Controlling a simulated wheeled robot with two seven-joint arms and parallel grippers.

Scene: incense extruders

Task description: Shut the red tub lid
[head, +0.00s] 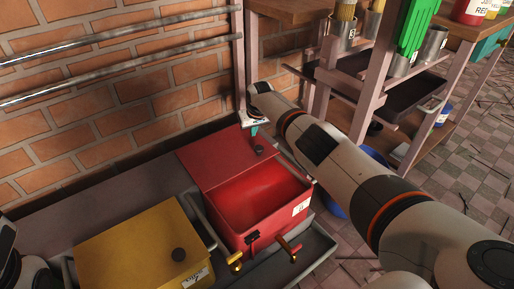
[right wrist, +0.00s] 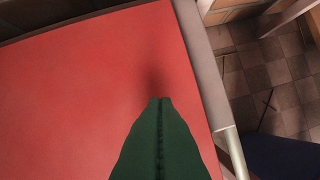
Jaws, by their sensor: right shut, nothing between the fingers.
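The red tub (head: 235,222) stands in the middle of the head view with its front part open and its empty red inside showing. Its red lid (head: 212,157), with a dark knob (head: 259,150), lies back behind the opening. My right gripper (head: 254,131) is at the far right edge of the lid, shut and empty. In the right wrist view the shut green fingers (right wrist: 160,102) point over a broad red surface (right wrist: 75,85), close to its right edge. I cannot tell whether they touch it. My left gripper's fingers do not show.
A yellow tub (head: 135,245) with a closed lid stands left of the red one. A brick wall with metal pipes (head: 120,65) is behind. A shelf rack (head: 345,95) with cans stands at the right.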

